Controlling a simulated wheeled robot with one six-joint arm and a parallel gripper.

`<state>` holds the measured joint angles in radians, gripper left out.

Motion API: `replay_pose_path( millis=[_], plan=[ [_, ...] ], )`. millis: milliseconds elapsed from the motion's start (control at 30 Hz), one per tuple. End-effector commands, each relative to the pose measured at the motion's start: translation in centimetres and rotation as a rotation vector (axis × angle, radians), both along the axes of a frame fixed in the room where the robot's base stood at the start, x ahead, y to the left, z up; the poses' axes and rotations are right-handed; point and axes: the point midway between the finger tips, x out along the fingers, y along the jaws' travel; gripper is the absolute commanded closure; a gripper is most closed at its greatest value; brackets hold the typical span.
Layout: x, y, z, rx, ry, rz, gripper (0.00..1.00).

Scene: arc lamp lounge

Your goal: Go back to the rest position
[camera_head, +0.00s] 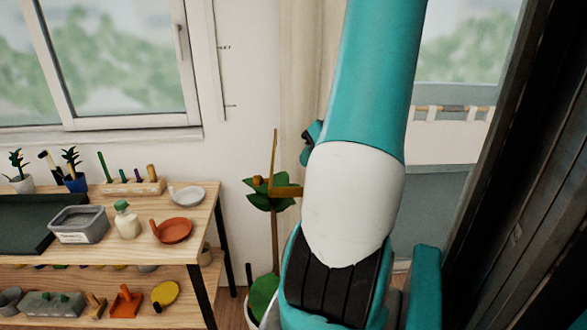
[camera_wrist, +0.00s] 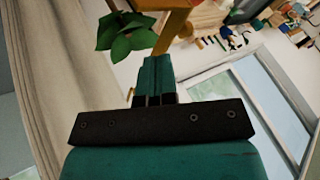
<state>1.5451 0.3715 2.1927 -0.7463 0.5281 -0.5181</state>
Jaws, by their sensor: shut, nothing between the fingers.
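My teal and white arm fills the middle and right of the head view, rising past the top edge. My gripper (camera_wrist: 156,62) shows in the wrist view, with its two teal fingers shut together and nothing between them. In that view the fingertips appear just below a green leafy plant (camera_wrist: 127,38) and an upright wooden piece (camera_wrist: 172,32); I cannot tell the distance. The plant also shows in the head view (camera_head: 262,200), left of my arm. My gripper cannot be made out clearly in the head view.
A wooden shelf (camera_head: 205,205) at left holds a grey bin (camera_head: 78,224), a soap bottle (camera_head: 127,222), a terracotta dish (camera_head: 174,232) and a white dish (camera_head: 187,196). A window (camera_head: 110,60) is behind it. A dark frame (camera_head: 530,190) stands close at right. A curtain (camera_wrist: 50,70) hangs in the wrist view.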

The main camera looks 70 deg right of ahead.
Motion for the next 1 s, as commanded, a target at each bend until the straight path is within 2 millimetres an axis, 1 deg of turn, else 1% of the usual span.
replay_pose_path(
  millis=[233,333,367,467,567,600,633,667,700,733,767,800,867,900,967,1000],
  plan=[
    [-0.2,0.2,0.4,0.000,0.001,0.003,1.00],
    [0.2,0.5,0.5,0.000,0.002,0.011,1.00],
    [0.5,0.7,0.6,0.001,0.004,0.021,1.00],
    [3.0,2.8,1.1,0.003,0.019,0.086,1.00],
    [6.8,7.0,2.1,0.006,0.046,0.207,1.00],
    [8.3,9.2,2.5,0.007,0.061,0.261,1.00],
    [9.4,11.0,2.9,0.006,0.072,0.305,1.00],
    [10.3,12.9,3.2,0.005,0.083,0.348,1.00],
    [11.3,15.4,3.6,0.003,0.098,0.404,1.00],
    [11.9,17.2,3.9,0.001,0.109,0.446,1.00],
    [12.3,19.2,4.1,-0.002,0.120,0.487,1.00],
    [12.8,21.7,4.5,-0.008,0.133,0.543,1.00],
    [13.1,25.5,5.0,-0.017,0.152,0.624,1.00],
    [12.9,27.9,5.2,-0.024,0.165,0.678,1.00],
    [12.4,31.5,5.7,-0.038,0.181,0.759,1.00],
    [11.8,33.7,5.9,-0.047,0.192,0.811,1.00]
  ],
)
